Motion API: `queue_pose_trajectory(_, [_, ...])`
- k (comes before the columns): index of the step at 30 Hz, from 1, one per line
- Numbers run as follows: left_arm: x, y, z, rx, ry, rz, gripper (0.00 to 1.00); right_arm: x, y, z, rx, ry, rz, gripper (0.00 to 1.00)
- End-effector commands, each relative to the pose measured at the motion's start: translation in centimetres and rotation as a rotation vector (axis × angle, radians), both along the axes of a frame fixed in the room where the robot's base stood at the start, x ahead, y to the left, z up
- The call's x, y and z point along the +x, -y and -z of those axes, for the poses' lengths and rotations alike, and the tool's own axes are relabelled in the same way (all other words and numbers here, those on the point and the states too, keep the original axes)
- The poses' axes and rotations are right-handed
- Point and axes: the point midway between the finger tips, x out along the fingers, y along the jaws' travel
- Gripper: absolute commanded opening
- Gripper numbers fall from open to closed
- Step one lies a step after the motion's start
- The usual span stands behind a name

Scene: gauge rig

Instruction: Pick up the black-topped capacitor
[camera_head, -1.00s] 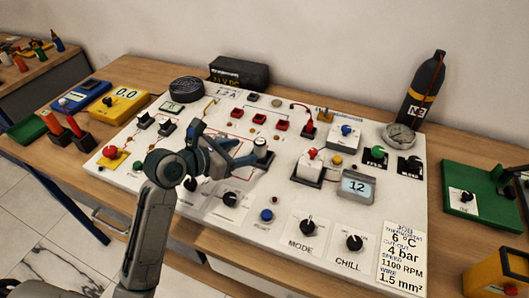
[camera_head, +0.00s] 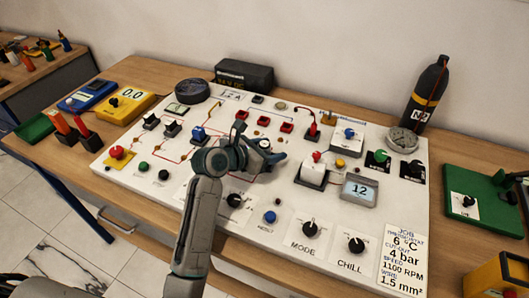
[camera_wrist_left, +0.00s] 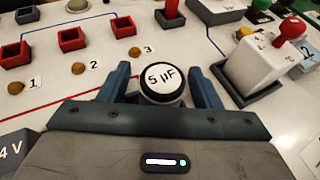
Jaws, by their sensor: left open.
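The capacitor (camera_wrist_left: 162,80) is a short upright cylinder with a dark rim around a white "5 µF" label on its top. In the head view the capacitor (camera_head: 264,145) stands on the white panel (camera_head: 240,214), partly hidden by my gripper. My left gripper (camera_head: 262,152) is open around it. In the left wrist view the left gripper (camera_wrist_left: 163,88) has one blue-grey finger on each side of the capacitor, with a narrow gap visible on the left. Whether the right finger touches it I cannot tell. My right gripper is not in view.
Red sockets (camera_wrist_left: 72,39) numbered 1 to 3 lie left of the capacitor in the wrist view. A white block with a red knob (camera_wrist_left: 258,62) stands close on its right.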

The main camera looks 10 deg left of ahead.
Motion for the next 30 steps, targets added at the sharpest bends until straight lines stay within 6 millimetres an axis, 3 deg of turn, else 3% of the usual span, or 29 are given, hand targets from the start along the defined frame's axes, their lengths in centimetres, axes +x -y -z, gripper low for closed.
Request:
queue_pose_trajectory(2, [0.0, 0.0, 0.0, 0.0, 0.0, 0.0, 0.58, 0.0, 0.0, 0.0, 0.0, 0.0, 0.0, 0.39])
queue_pose_trajectory(9, [0.0, 0.0, 0.0, 0.0, 0.0, 0.0, 0.11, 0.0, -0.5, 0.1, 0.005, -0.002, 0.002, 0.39])
queue_pose_trajectory(10, [0.0, 0.0, 0.0, 0.0, 0.0, 0.0, 0.09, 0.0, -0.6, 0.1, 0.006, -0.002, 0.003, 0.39])
queue_pose_trajectory(20, [0.0, 0.0, -0.4, -0.001, 0.002, 0.0, 0.09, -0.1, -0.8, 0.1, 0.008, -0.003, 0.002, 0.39])
queue_pose_trajectory(28, [0.1, 0.0, -3.6, 0.0, 0.007, 0.001, 0.09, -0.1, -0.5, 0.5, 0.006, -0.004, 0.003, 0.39])
queue_pose_trajectory(30, [-0.4, -1.1, -3.5, 0.005, 0.001, 0.0, 0.09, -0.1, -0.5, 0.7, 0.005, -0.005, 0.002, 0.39])
